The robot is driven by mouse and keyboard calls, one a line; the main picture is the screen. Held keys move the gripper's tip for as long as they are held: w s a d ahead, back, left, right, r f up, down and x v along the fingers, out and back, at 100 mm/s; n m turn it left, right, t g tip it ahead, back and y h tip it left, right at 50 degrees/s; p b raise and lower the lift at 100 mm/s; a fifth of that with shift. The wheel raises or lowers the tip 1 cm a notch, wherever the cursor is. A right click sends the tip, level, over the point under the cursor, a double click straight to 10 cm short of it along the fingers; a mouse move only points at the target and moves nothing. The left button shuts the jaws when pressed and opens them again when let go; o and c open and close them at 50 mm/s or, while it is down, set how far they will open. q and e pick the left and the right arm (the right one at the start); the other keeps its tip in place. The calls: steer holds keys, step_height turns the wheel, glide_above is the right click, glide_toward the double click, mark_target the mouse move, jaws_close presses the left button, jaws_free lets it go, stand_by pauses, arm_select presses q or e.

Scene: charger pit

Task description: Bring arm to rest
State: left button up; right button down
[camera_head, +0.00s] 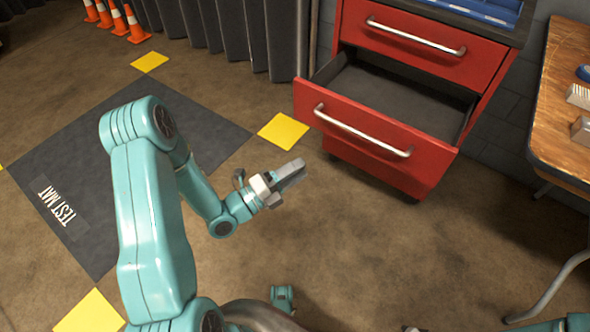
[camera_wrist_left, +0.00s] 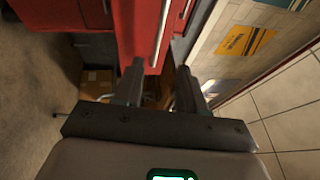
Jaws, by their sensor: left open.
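My left arm comes in from the left in the head view, bent at the elbow. Its gripper (camera_head: 289,175) is in the air over the brown floor, in front of the red tool cabinet and apart from it. In the left wrist view the gripper (camera_wrist_left: 160,85) has its two fingers spread apart with nothing between them. My right gripper cannot be made out; only small teal parts show at the lower edge of the head view.
The red cabinet's lower drawer (camera_head: 375,148) is pulled out and looks empty; its upper drawer (camera_head: 425,45) is shut. A wooden table (camera_head: 560,110) stands at right. A dark test mat (camera_head: 60,160) lies at left, with orange cones (camera_head: 135,25) behind. Floor before the cabinet is clear.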

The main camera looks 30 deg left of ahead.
stand_by(0.3)
arm_select(q)
steer(key=w+d+m+g+h, duration=0.1)
steer(key=w+d+g+h, duration=0.1)
steer(key=d, duration=0.9)
steer(key=s+d+f+n+g+y, duration=0.2)
steer(key=d+f+n+g+y, duration=0.25)
steer(key=f, duration=0.45)
steer(key=s+a+f+n+g+y, duration=0.1)
steer(key=s+f+n+g, duration=0.6)
steer(key=n, duration=0.4)
steer(key=s+a+f+n+g+y, duration=0.1)
steer(key=s+f+n+g, duration=0.35)
steer(key=s+n, duration=0.6)
step_height(320, 180, up, 31)
steer(key=d+p, duration=0.1)
steer(key=p, duration=3)
steer(key=shift+w+n, duration=0.2)
steer(key=shift+n, duration=0.2)
